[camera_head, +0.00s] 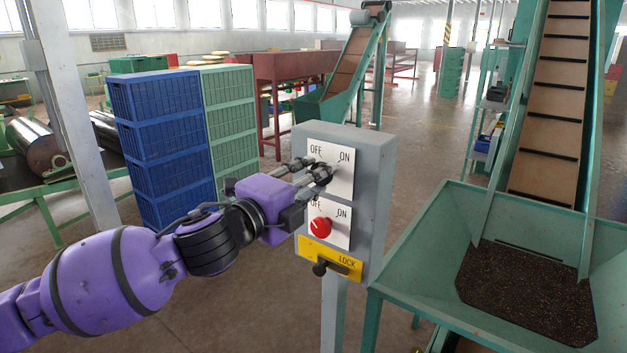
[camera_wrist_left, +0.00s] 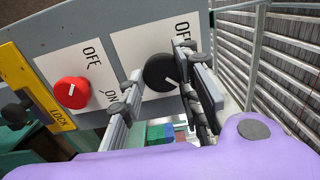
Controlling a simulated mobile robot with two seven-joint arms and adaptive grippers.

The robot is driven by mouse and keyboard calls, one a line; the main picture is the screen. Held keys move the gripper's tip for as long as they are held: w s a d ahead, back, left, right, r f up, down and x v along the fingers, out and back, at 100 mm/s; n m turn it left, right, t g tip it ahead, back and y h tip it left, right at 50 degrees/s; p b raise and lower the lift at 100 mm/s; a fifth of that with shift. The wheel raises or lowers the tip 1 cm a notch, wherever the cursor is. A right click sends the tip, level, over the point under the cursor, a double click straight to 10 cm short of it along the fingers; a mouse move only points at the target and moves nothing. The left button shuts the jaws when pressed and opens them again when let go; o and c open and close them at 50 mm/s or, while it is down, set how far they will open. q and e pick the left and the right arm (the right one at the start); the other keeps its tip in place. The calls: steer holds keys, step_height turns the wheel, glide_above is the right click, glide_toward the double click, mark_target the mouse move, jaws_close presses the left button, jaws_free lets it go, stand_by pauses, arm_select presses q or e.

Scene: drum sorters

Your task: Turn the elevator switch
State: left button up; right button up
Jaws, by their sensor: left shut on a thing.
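A grey control box (camera_head: 366,193) on a post carries two white OFF/ON plates. The upper plate (camera_head: 342,183) has a black knob, mostly hidden by my gripper in the head view; it shows clearly in the left wrist view (camera_wrist_left: 158,70). Its white mark points to the lower right there, away from OFF. My left gripper (camera_head: 322,173) is shut on the black knob, one finger on each side in the left wrist view (camera_wrist_left: 160,92). The red knob (camera_head: 320,227) on the lower plate is untouched. My right gripper is not in view.
A yellow LOCK plate (camera_head: 331,257) with a black knob sits low on the box. Blue crates (camera_head: 162,135) and green crates (camera_head: 229,125) are stacked behind my left arm. A green hopper (camera_head: 430,245) with a conveyor (camera_head: 553,105) stands at right.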

arm_select(q)
steer(key=shift+f, duration=0.7)
steer(key=o, duration=1)
steer(key=shift+r, duration=0.2)
steer(key=shift+r, duration=0.25)
steer(key=shift+s, duration=0.1)
steer(key=v, duration=1.2)
steer(key=shift+d, duration=0.1)
